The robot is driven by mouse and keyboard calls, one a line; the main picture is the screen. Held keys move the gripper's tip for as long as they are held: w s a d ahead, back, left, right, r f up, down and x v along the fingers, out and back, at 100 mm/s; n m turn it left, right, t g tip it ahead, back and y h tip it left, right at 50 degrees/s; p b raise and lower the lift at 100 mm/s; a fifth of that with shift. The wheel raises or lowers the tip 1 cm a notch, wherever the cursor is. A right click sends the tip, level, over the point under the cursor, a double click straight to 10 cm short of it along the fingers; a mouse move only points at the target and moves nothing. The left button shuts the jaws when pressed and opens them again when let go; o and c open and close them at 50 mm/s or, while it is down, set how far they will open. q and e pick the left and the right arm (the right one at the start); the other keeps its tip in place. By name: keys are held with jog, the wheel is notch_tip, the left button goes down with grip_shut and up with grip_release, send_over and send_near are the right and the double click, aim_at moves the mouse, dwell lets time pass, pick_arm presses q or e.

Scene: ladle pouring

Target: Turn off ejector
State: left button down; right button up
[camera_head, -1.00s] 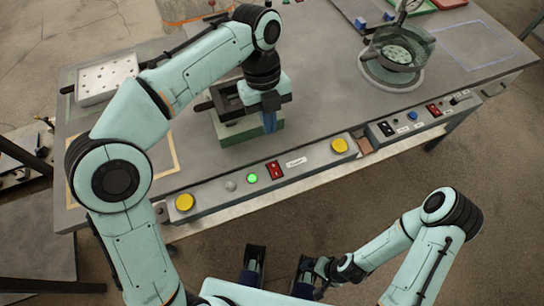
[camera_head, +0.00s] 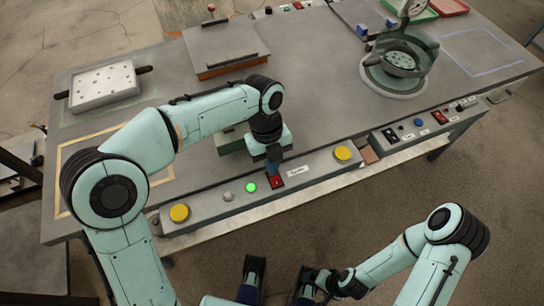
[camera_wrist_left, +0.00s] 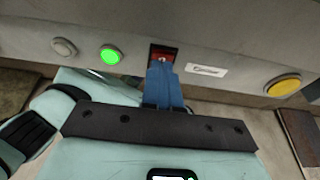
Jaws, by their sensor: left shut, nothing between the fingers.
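A red rocker switch (camera_head: 279,183) with a small white label beside it sits on the grey control strip along the table's front edge. A lit green round button (camera_head: 251,187) is just left of it. My left gripper (camera_head: 273,170) is shut and empty, with its blue fingertips right at the switch. In the left wrist view the shut blue fingers (camera_wrist_left: 163,80) overlap the lower part of the red switch (camera_wrist_left: 163,52). I cannot tell whether they touch it. The label (camera_wrist_left: 206,70) is too blurred to read. My right gripper (camera_head: 322,283) is low at the front, its jaws unclear.
Yellow buttons (camera_head: 180,213) and (camera_head: 343,153) stand near the strip's ends, with a grey button (camera_head: 228,197) between. A second control panel (camera_head: 420,126) is to the right. A perforated tray (camera_head: 103,85) and a round vessel (camera_head: 402,62) stand farther back. The middle right tabletop is clear.

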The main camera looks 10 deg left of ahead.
pick_arm(q)
jog(key=shift+f, duration=0.25)
jog(key=shift+w+a+f+g+p, duration=0.15)
jog(key=shift+g+p, duration=0.15)
jog(key=shift+p, duration=0.5)
jog(key=shift+f, duration=0.15)
jog(key=shift+s+d+r, duration=0.3)
jog(key=shift+s+d, duration=0.2)
jog(key=shift+s, duration=0.1)
